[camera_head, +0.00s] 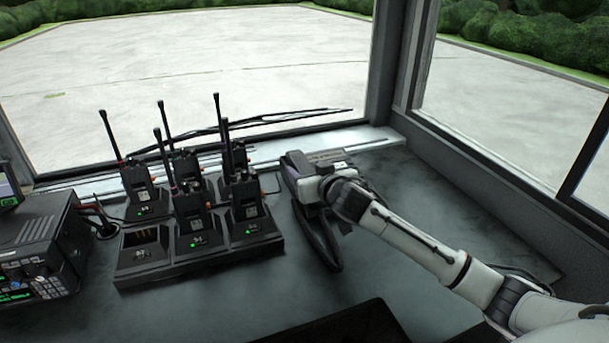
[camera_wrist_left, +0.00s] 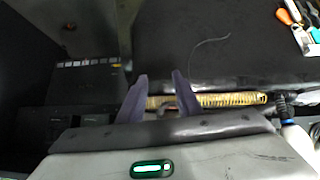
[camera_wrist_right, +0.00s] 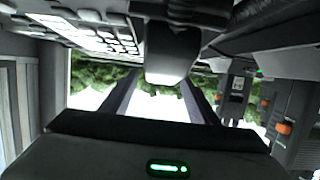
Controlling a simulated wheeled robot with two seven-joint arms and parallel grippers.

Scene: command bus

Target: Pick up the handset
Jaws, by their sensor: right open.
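The black handset (camera_head: 322,238) appears to lie along the left side of the desk phone (camera_head: 325,156), on the dark desk. My right gripper (camera_wrist_right: 158,80) is open. It is over the phone in the head view, where its white wrist hides part of the phone and its fingertips cannot be made out. In the right wrist view a dark rounded end, likely of the handset (camera_wrist_right: 170,55), shows between and beyond the two fingers; contact cannot be told. My left gripper (camera_wrist_left: 158,78) is open and empty, seen only in the left wrist view.
A black charging dock (camera_head: 200,262) with several antenna radios stands left of the phone. A radio unit (camera_head: 38,250) sits at the far left. The window frame (camera_head: 470,170) bounds the right. Bare desk (camera_head: 250,305) lies in front of the dock. A yellow coil (camera_wrist_left: 215,100) shows in the left wrist view.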

